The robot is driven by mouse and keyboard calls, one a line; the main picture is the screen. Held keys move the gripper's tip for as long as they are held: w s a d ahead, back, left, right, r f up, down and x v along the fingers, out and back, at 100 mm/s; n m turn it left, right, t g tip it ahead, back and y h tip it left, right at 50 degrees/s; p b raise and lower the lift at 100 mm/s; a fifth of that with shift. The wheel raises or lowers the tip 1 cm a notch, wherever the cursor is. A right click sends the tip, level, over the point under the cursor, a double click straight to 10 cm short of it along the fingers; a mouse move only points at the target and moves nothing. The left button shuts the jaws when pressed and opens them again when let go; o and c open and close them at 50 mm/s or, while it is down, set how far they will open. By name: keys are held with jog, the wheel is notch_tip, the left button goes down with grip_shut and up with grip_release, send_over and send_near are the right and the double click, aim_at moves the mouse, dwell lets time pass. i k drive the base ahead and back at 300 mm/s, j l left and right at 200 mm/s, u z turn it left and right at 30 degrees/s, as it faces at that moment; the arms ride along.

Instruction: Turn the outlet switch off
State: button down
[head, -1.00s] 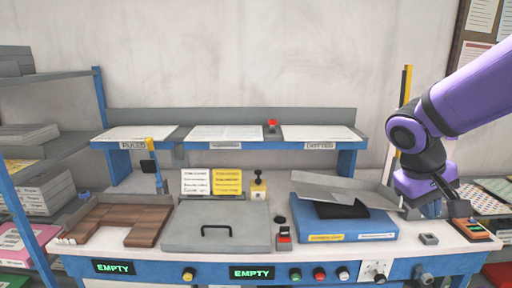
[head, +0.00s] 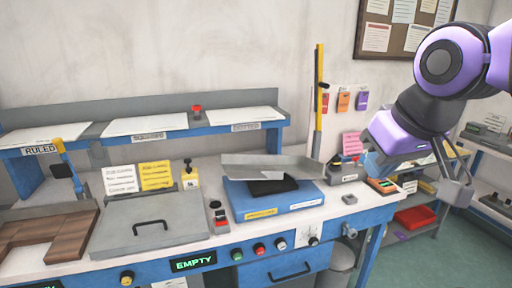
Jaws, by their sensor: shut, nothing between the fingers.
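A small white plate with dark details (head: 314,236) sits on the blue front edge of the bench, right of several round buttons. It looks like the outlet, but its switch position is too small to tell. A grey plug-like fitting (head: 349,231) sticks out of the bench front to its right. My gripper (head: 460,192) is at the right, past the bench's right end, and apart from the outlet. Its grey fingers are shut and empty.
A blue box with a grey tray (head: 270,212) and a grey lidded case (head: 150,226) stand on the bench. A tall yellow post (head: 319,100) rises behind. A bin (head: 342,258) and shelves with a red tray (head: 415,217) are at the right.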

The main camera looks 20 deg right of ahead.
aim_at(355, 158)
jog(key=z, duration=1)
jog(key=i+j+u, duration=0.15)
jog(key=i, duration=0.25)
jog(key=i+j+u, duration=0.2)
jog(key=i, duration=0.25)
